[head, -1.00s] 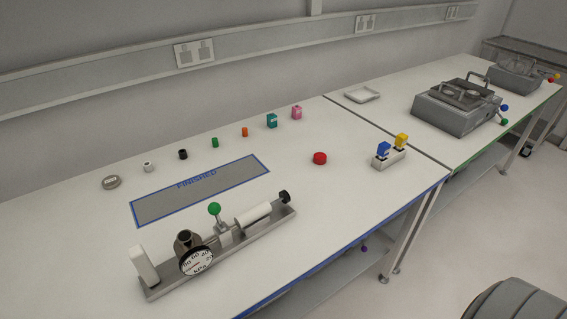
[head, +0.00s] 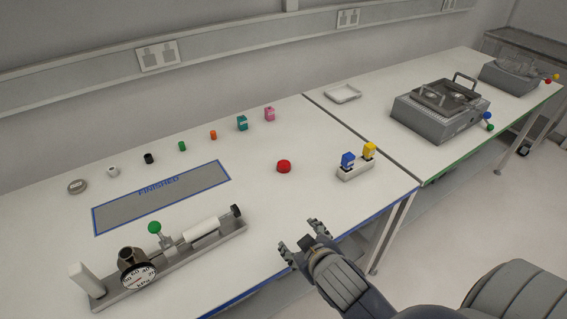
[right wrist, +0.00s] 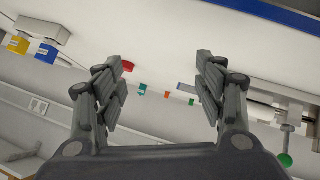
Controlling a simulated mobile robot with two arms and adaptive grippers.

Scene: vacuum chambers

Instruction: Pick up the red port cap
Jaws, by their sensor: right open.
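The red port cap (head: 284,167) lies flat on the white table, right of the grey FINISHED mat (head: 165,196). In the right wrist view the red cap (right wrist: 128,66) shows beside the left finger, partly hidden by it. My right gripper (head: 299,240) is open and empty near the table's front edge, short of the cap and apart from it. In the right wrist view its two fingers (right wrist: 160,88) stand wide apart with nothing between them. My left gripper is not in view.
A holder (head: 355,172) with a blue and a yellow block stands right of the cap. The gauge fixture (head: 170,262) with a green knob lies at the front left. Several small parts line the back, including a teal block (head: 242,123). Table around the cap is clear.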

